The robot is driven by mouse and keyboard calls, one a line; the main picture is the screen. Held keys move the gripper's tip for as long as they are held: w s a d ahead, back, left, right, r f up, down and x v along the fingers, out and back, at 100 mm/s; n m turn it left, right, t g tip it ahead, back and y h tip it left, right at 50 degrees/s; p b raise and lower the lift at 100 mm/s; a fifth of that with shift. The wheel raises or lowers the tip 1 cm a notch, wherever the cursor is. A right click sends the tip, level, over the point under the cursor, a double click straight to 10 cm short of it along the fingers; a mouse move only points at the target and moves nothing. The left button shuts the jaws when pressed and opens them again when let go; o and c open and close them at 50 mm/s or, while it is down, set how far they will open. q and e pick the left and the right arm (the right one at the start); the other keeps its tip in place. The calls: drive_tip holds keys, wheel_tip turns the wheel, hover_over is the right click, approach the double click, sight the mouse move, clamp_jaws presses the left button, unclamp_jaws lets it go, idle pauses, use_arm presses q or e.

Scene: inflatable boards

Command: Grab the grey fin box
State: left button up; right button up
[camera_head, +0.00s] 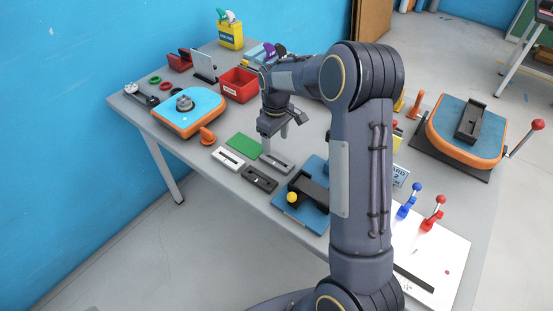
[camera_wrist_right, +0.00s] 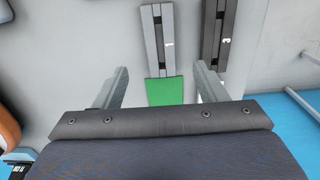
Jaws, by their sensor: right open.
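The grey fin box (camera_head: 278,163) is a slim slotted bar lying flat on the table, touching or close to the green mat (camera_head: 243,146). In the right wrist view the grey fin box (camera_wrist_right: 158,42) runs from the top edge down to the green mat (camera_wrist_right: 165,90). My right gripper (camera_head: 281,134) is open above this area. In the wrist view its fingers (camera_wrist_right: 161,86) stand either side of the green mat, below the box's end. Nothing is between them at height. My left gripper does not show.
A white fin box (camera_head: 228,157) and a black fin box (camera_head: 259,178) lie beside it along the table's front edge. A blue plate with a black block and yellow knob (camera_head: 292,198) sits to the right. A red bin (camera_head: 239,84) and an orange-rimmed blue board (camera_head: 180,112) stand behind.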

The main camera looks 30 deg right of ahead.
sight(277, 161)
drive_tip(key=f, duration=0.2)
drive_tip(key=f+p, duration=0.1)
drive_tip(key=f, duration=0.1)
drive_tip(key=f+p, duration=0.1)
drive_tip(key=f, duration=0.2)
drive_tip(key=shift+s, duration=0.25)
drive_tip(key=shift+f, duration=0.45)
drive_tip(key=shift+c, duration=0.2)
drive_tip(key=c, duration=1)
drive_tip(key=shift+r, duration=0.1)
drive_tip(key=shift+c, duration=0.2)
